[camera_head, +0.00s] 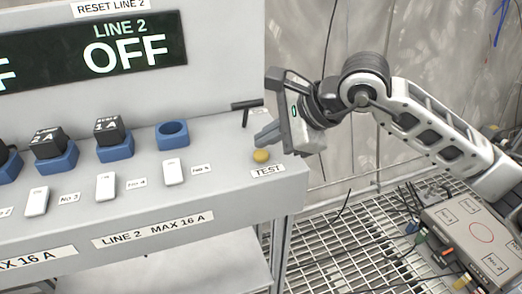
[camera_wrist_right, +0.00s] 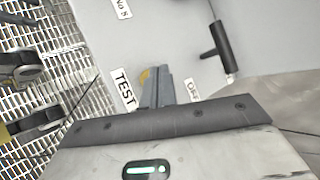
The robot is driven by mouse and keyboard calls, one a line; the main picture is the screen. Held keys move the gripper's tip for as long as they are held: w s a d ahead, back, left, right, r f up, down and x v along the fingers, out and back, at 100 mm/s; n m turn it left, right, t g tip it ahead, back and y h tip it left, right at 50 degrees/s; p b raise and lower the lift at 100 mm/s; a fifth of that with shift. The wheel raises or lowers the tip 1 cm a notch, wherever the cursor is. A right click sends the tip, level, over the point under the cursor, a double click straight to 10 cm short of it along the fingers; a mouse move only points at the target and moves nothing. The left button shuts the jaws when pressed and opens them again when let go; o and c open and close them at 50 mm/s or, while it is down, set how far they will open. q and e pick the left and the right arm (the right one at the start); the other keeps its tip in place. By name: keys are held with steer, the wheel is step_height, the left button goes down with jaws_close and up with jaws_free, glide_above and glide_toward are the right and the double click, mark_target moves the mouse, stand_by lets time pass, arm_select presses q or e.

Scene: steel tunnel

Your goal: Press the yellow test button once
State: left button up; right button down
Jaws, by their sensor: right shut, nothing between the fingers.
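The yellow test button (camera_head: 261,156) is a small round knob near the right front corner of the grey panel, just above the TEST label (camera_head: 267,171). My right gripper (camera_head: 262,138) is shut and empty. In the head view its fingertips are just above and behind the button; I cannot tell whether they touch it. In the right wrist view the closed fingers (camera_wrist_right: 157,92) partly hide the yellow button (camera_wrist_right: 145,76), beside the TEST label (camera_wrist_right: 123,88). My left gripper is not in view.
A black lever handle (camera_head: 246,106) stands behind the button. White switches (camera_head: 173,173) and blue sockets (camera_head: 173,135), some holding black plugs (camera_head: 112,130), are to the left. The display (camera_head: 100,47) reads LINE 2 OFF. A grey box with cables (camera_head: 470,235) is at lower right.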

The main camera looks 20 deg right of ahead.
mark_target(267, 155)
steer(key=shift+r+p, duration=1.55)
steer(key=shift+r, duration=1)
steer(key=shift+f, duration=0.1)
